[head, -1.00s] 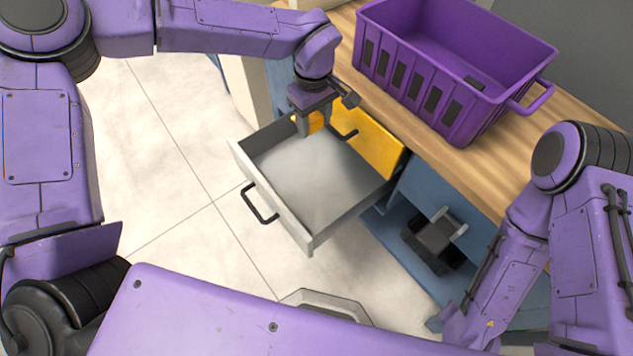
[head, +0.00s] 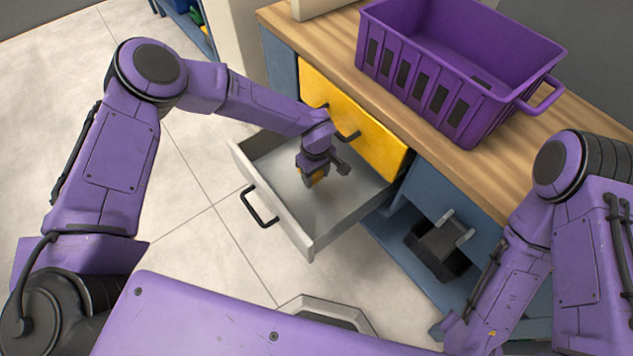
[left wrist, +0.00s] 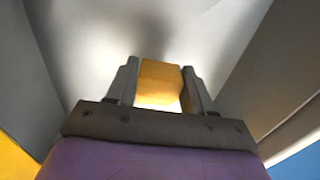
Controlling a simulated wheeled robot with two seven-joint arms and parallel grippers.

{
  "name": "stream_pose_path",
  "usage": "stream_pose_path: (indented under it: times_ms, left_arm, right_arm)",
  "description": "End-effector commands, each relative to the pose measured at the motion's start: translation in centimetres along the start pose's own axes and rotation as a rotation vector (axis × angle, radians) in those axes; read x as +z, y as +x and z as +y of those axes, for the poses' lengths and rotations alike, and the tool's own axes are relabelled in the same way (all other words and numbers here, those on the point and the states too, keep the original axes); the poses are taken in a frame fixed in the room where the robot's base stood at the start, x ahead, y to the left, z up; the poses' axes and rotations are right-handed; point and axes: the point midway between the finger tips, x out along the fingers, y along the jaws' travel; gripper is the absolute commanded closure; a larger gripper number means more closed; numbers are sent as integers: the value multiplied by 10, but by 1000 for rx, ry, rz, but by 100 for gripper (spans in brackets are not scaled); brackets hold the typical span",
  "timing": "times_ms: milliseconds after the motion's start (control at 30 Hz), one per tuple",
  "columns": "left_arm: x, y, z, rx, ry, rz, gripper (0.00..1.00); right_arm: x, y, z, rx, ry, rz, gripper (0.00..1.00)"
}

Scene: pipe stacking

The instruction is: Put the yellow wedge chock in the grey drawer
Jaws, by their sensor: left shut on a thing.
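The yellow wedge chock (head: 318,177) is between the fingers of my left gripper (head: 313,179), which is shut on it. In the left wrist view the chock (left wrist: 161,82) shows between the two grey fingers of the left gripper (left wrist: 161,88). The grey drawer (head: 281,212) is pulled open under the yellow drawer front, with a black handle on its front. My left gripper holds the chock inside the drawer's outline, low over its floor. I cannot tell whether the chock touches the floor.
A purple crate (head: 455,70) stands on the wooden worktop (head: 310,35). The drawer's floor around the chock looks empty. Pale tiled floor lies to the left.

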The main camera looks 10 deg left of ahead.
Motion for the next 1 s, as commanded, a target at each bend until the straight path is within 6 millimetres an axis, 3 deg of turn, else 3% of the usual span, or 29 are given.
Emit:
stream_pose_path:
  times_ms: [267,633,667,733,1000]
  left_arm:
    - [0,41,0,-1,0,0,81]
    - [0,48,0,1,0,0,81]
    - [0,47,0,1,0,0,45]
    - [0,46,0,1,0,0,23]
    - [0,45,0,1,0,0,23]
  right_arm:
    - [2,4,0,0,0,0,64]
    - [3,8,-1,0,0,0,64]
    - [3,8,-1,0,0,0,64]
    - [3,7,-1,0,0,0,64]
    - [2,6,-1,0,0,0,64]
